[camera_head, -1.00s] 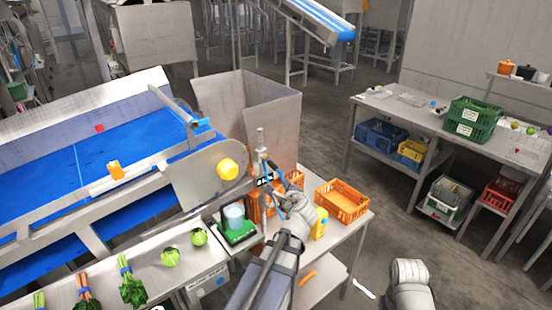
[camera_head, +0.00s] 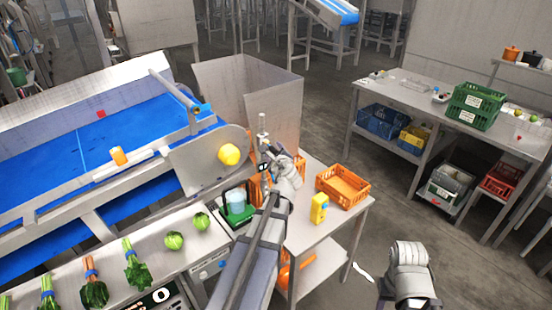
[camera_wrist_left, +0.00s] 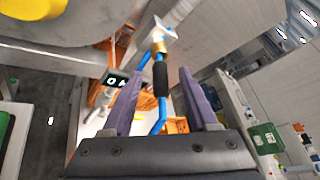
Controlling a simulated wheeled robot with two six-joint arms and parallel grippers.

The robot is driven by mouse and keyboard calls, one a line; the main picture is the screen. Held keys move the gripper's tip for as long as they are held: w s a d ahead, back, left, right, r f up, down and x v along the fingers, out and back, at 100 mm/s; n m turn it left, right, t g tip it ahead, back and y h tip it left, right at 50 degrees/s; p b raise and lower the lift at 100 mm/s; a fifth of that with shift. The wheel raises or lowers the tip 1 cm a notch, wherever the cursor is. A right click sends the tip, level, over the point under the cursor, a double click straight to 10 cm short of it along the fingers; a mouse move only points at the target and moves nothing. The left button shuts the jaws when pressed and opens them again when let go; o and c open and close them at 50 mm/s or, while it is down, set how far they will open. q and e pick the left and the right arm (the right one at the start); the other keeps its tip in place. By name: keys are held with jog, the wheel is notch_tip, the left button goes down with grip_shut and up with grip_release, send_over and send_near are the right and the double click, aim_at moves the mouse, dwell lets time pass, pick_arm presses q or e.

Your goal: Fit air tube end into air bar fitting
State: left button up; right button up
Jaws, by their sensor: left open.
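In the left wrist view, the blue air tube (camera_wrist_left: 161,113) with a black sleeve (camera_wrist_left: 160,78) runs up between the fingers of my left gripper (camera_wrist_left: 160,72). Its upper end meets a brass fitting (camera_wrist_left: 158,47) beneath a pale block; I cannot tell how deeply it is seated. My left gripper is open, with a finger apart on each side of the tube. In the head view, the left gripper (camera_head: 270,160) is beside the upright post (camera_head: 262,126); the tube is largely hidden there. My right gripper is not in view.
The conveyor (camera_head: 100,140) with a yellow knob (camera_head: 229,154) is at left. A metal bin (camera_head: 235,95) stands behind the post. An orange crate (camera_head: 343,187) and yellow bottle (camera_head: 319,208) are on the small table (camera_head: 325,232).

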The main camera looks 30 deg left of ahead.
pick_arm(q)
jog(key=x, duration=0.2)
jog(key=shift+w+a+f, duration=0.15)
jog(key=shift+w, duration=0.15)
jog(key=shift+c, duration=0.3)
grip_shut()
jog(key=shift+s+d, duration=0.2)
jog(key=shift+d, duration=0.1)
jog(key=shift+s+d, duration=0.25)
jog(key=shift+d, duration=0.4)
jog(key=shift+s+d, duration=0.25)
jog(key=shift+d, duration=0.35)
jog(key=shift+s+d, duration=0.25)
jog(key=shift+d, duration=0.4)
jog(key=shift+d, duration=0.15)
jog(key=shift+s+d+r+p, duration=0.25)
jog(key=shift+d+r+p, duration=0.35)
jog(key=shift+r+p, duration=0.15)
jog(key=shift+s+d+r+p, duration=0.3)
jog(key=shift+d+r+p, duration=0.3)
jog(key=shift+r, duration=0.15)
jog(key=shift+s+d+r+p, duration=0.25)
jog(key=shift+d+r+p, duration=0.3)
jog(key=shift+r+p, duration=0.2)
